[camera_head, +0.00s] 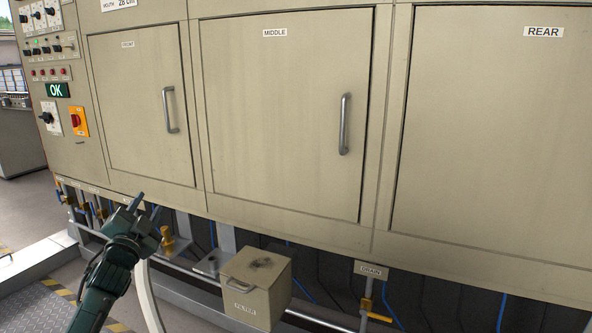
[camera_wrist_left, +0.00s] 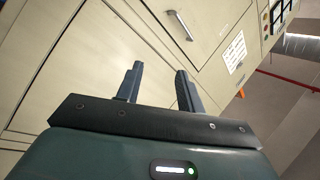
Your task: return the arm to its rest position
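My left gripper (camera_head: 144,208) is at the lower left of the head view, in front of the furnace's lower edge below the FRONT door (camera_head: 138,105). In the left wrist view its two fingers (camera_wrist_left: 160,88) stand apart with nothing between them. It appears to touch nothing. My left arm comes up from the bottom edge of the head view. My right gripper is in neither view.
The furnace's MIDDLE door (camera_head: 275,120) and REAR door (camera_head: 495,140) are shut. Below are a FILTER box (camera_head: 257,290), a brass valve (camera_head: 168,240) and a DRAIN valve (camera_head: 367,303). A control panel (camera_head: 48,75) shows OK. Floor shows at left.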

